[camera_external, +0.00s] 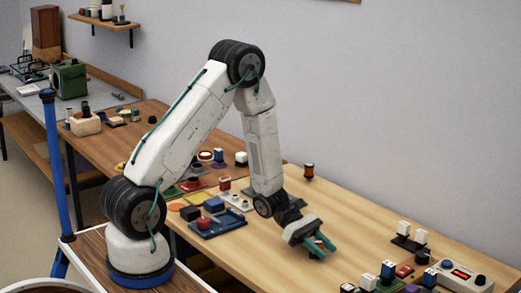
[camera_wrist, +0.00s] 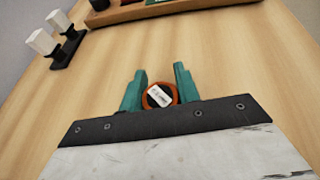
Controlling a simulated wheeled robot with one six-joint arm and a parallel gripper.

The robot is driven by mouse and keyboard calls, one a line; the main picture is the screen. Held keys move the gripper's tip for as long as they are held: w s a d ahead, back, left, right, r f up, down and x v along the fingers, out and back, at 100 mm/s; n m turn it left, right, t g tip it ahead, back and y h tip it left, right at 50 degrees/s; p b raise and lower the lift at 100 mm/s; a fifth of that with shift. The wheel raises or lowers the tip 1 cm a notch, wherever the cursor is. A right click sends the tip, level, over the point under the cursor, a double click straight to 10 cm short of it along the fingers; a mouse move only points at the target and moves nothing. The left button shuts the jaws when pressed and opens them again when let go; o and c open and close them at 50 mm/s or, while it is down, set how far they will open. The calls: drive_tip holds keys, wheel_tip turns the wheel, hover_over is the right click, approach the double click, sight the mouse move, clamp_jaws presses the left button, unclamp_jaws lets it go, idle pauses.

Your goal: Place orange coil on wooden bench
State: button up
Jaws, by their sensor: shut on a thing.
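My gripper (camera_external: 319,245) is low over a clear part of the wooden bench (camera_external: 365,212), pointing down and to the right. In the wrist view my gripper's teal fingers (camera_wrist: 154,90) are shut on the orange coil (camera_wrist: 160,95). The coil is a round ring with a dark middle and a white label. It sits between the fingers near the palm edge. Bare bench (camera_wrist: 225,62) shows beyond the fingertips.
Two white switches on a black base (camera_external: 408,238) stand to the right. A control box (camera_external: 462,277) and small parts fill the front right. A blue tray (camera_external: 218,224) with parts lies left. A dark orange-banded spool (camera_external: 309,171) stands at the back. Bench around my gripper is clear.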

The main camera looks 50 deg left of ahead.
drive_tip(key=o, duration=1)
